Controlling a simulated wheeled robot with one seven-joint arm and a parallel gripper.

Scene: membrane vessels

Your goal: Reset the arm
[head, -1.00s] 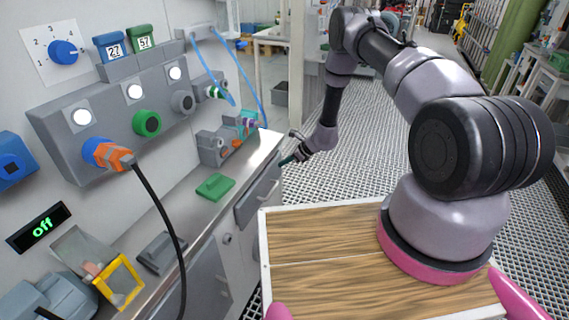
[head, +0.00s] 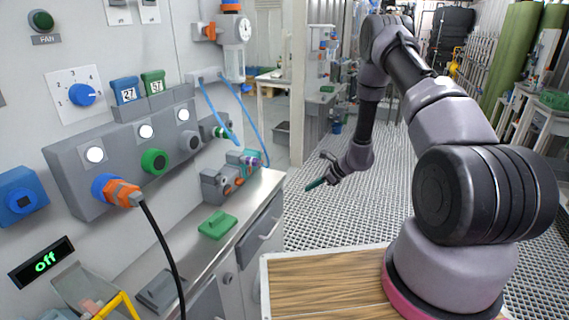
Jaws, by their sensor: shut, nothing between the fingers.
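My arm rises from the wooden-topped base at the right and bends down toward the middle of the head view. My gripper (head: 318,184) hangs above the grating floor, to the right of the bench and apart from it. It is small in the view; its fingers are shut and hold nothing. No other object touches it.
The steel bench (head: 190,262) runs along the left, with a green block (head: 217,225) and valve parts (head: 226,182) on it. A wall panel (head: 70,170) carries an orange plug (head: 122,193) with a black cable. The grating floor (head: 310,225) around my gripper is clear.

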